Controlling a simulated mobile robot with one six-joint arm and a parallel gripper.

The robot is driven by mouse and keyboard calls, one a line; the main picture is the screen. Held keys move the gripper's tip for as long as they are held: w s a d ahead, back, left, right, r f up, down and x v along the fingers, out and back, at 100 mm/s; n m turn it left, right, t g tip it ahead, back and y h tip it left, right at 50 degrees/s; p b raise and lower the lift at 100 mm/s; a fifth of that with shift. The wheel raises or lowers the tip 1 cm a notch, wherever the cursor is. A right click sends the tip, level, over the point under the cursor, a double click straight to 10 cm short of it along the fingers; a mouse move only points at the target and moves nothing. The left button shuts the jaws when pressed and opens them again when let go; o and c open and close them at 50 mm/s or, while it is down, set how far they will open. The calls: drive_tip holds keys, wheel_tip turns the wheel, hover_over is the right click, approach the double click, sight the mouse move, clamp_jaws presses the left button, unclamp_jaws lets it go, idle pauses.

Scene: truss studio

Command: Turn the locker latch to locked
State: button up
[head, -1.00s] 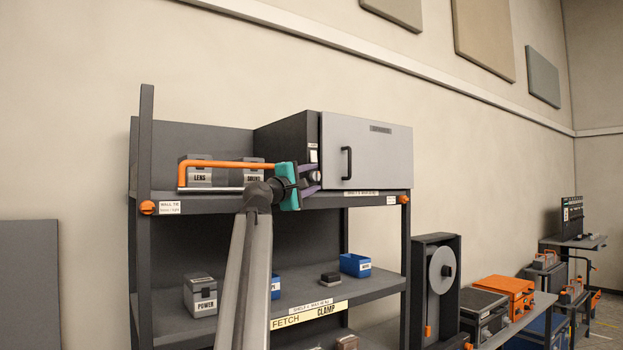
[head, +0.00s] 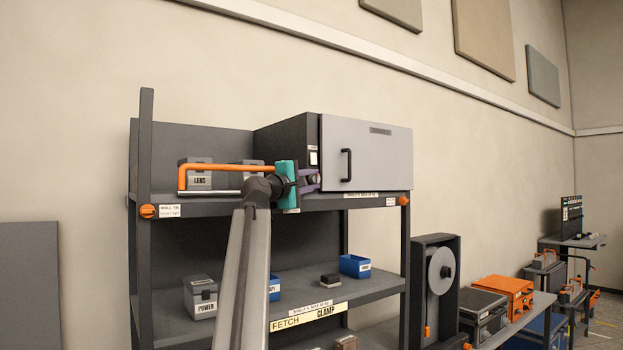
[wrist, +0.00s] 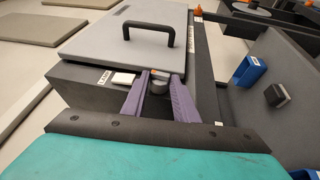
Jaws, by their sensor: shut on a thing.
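The grey locker (head: 382,152) sits on the top shelf with its light door shut. Its latch (wrist: 158,84) is a small round grey knob with an orange mark on the dark side strip, seen in the wrist view beside a white label plate. My gripper (wrist: 157,100) has purple fingers on both sides of the knob and is shut on it. In the head view my gripper (head: 313,182) is at the locker's left front strip, and the fingers hide most of the latch there. Which way the latch points is hard to tell.
A black door handle (head: 347,165) stands out just right of the latch. An orange rail (head: 215,166) runs along the shelf front on the left, before grey boxes such as the LENS box (head: 200,181). The lower shelf (head: 310,288) holds small boxes and blue bins.

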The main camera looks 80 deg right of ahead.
drive_tip(key=shift+r+m+t+y+p, duration=0.4)
drive_tip(key=shift+r+y+p, duration=0.2)
drive_tip(key=shift+y+p, duration=0.65)
drive_tip(key=y+p, duration=0.1)
drive_tip(key=m+t+y+p, duration=0.1)
drive_tip(key=p, duration=0.1)
drive_tip(key=shift+d+r, duration=0.15)
drive_tip(key=shift+r, duration=0.2)
drive_tip(key=shift+s+m+t+y+p, duration=0.1)
drive_tip(key=shift+m+t+y+p, duration=0.3)
drive_tip(key=shift+t+y+p, duration=0.6)
drive_tip(key=shift+f, duration=0.25)
drive_tip(key=o, duration=1)
drive_tip(key=shift+r, duration=0.1)
drive_tip(key=shift+r+p, duration=0.1)
drive_tip(key=shift+p, duration=0.25)
drive_tip(key=shift+w+a+r, duration=0.25)
drive_tip(key=shift+a+r, duration=0.05)
drive_tip(key=shift+a, duration=0.3)
drive_tip(key=shift+p+v, duration=1.35)
drive_tip(key=shift+v, duration=1.9)
